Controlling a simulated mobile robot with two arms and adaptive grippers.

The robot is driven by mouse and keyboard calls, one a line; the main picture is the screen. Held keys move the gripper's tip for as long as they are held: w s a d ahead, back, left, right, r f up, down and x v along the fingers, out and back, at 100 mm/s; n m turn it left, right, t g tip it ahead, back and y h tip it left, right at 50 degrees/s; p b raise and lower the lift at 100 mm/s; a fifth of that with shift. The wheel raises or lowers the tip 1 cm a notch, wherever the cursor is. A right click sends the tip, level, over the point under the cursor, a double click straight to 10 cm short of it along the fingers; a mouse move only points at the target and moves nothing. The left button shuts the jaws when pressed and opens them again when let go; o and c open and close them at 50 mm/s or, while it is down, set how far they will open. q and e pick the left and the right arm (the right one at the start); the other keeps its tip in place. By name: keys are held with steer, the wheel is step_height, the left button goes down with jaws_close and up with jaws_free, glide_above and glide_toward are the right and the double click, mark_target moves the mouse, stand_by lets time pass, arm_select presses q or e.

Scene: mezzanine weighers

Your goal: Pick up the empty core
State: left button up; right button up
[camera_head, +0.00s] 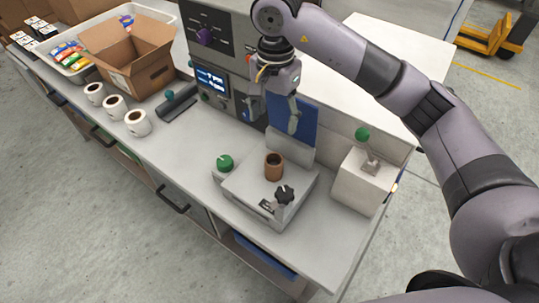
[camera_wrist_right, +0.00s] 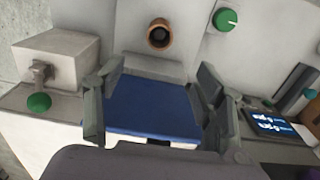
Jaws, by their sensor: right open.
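The empty core (camera_head: 273,166), a short brown open tube, stands upright on the grey weigher plate (camera_head: 243,187). In the right wrist view the core (camera_wrist_right: 159,33) shows at the top centre, its dark hollow facing the camera. My right gripper (camera_head: 293,122) hangs above and behind the core in the head view, beside the blue panel. In the wrist view its two fingers are wide apart with nothing between them but the blue panel (camera_wrist_right: 155,107) beyond. My right gripper is open, empty and apart from the core. My left gripper is not in view.
A black knob (camera_head: 284,195) stands in front of the core, and a green knob (camera_head: 225,162) to its left. A white box with a green-topped lever (camera_head: 362,134) stands right. Three white rolls (camera_head: 115,107), a cardboard box (camera_head: 130,55) and the machine (camera_head: 215,50) stand further left and behind.

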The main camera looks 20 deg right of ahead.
steer(key=p, duration=0.3)
glide_above(274, 164)
steer(key=s, duration=0.2)
step_height(274, 164, down, 6)
steer(key=f, duration=0.1)
steer(key=w+f, duration=0.1)
steer(key=f, duration=0.1)
steer(key=shift+a+f+p, duration=0.15)
steer(key=shift+f+p, duration=0.15)
steer(key=shift+p, duration=0.1)
steer(key=shift+w+f+p, duration=0.1)
steer(key=shift+f+p, duration=0.35)
steer(key=shift+f, duration=0.45)
steer(key=f+p, duration=0.1)
steer(key=f, duration=0.2)
steer(key=f+p, duration=0.1)
steer(key=shift+w+f+p, duration=0.15)
steer(key=shift+w+p, duration=0.15)
steer(key=shift+w, duration=0.05)
steer(key=shift+f, duration=0.25)
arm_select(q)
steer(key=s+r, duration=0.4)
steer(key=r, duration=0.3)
arm_select(e)
steer(key=shift+c, duration=0.4)
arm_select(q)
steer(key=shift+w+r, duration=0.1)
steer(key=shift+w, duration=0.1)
arm_select(e)
steer(key=c, duration=0.8)
